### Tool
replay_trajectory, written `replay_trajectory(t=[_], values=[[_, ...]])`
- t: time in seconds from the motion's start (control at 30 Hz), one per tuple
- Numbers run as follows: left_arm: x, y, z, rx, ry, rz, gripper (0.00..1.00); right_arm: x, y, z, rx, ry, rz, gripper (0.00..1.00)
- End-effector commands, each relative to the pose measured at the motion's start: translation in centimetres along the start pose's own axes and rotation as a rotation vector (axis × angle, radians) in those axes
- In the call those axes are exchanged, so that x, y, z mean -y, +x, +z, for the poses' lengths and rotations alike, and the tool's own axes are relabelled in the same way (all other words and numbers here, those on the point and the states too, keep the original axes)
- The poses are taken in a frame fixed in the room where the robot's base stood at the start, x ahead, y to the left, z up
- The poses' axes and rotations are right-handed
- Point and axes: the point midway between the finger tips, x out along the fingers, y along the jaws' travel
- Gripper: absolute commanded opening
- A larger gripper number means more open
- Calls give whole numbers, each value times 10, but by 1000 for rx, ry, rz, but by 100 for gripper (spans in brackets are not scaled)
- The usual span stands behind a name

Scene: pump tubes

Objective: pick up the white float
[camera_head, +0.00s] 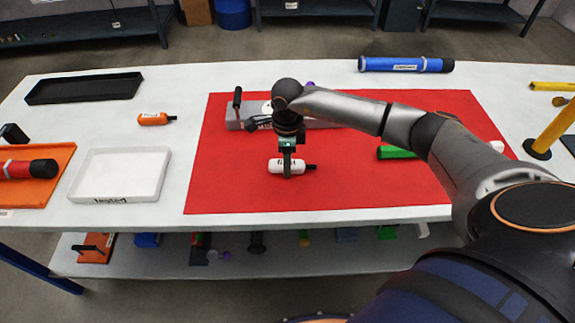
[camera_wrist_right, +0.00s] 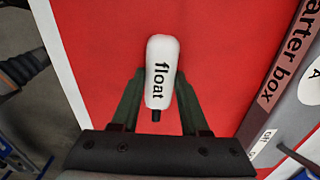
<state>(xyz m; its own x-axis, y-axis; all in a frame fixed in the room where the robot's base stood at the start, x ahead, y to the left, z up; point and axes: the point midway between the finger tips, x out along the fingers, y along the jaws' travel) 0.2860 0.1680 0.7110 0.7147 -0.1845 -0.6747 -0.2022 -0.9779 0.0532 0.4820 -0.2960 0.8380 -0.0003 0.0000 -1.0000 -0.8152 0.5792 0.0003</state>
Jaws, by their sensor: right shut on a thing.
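The white float (camera_head: 300,166) is a small white rounded cylinder with a dark stem, lying on the red mat (camera_head: 230,190) near its front. In the right wrist view the float (camera_wrist_right: 162,60) shows its "float" lettering between the two fingers. My right gripper (camera_head: 287,172) comes down from above and is shut on the float's middle, one finger on each side. In the right wrist view the gripper (camera_wrist_right: 160,82) has its fingers along both sides of the float. I cannot tell whether the float is clear of the mat. My left gripper is not in view.
A grey box (camera_head: 328,124) with a handle stands behind the float, partly hidden by my arm. A green piece (camera_head: 396,153) lies right. An orange bottle-like piece (camera_head: 152,119), a white tray (camera_head: 120,151) and a black tray (camera_head: 84,89) are left. A blue tube (camera_head: 405,65) lies behind.

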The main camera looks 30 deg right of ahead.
Motion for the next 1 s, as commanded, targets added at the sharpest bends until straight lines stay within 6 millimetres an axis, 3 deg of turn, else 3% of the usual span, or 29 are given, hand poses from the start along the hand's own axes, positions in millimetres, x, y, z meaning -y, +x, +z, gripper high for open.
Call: replay_trajectory(t=[0.03,0.2,0.67,0.87,1.0], values=[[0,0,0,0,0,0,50,0,0,0,0,0,0,18],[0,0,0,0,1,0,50,0,0,0,0,0,-1,0],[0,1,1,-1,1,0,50,1,-6,0,2,0,-3,0],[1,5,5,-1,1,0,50,2,-30,0,3,0,-6,0],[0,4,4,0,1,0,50,-16,-52,0,3,-4,-4,0]])
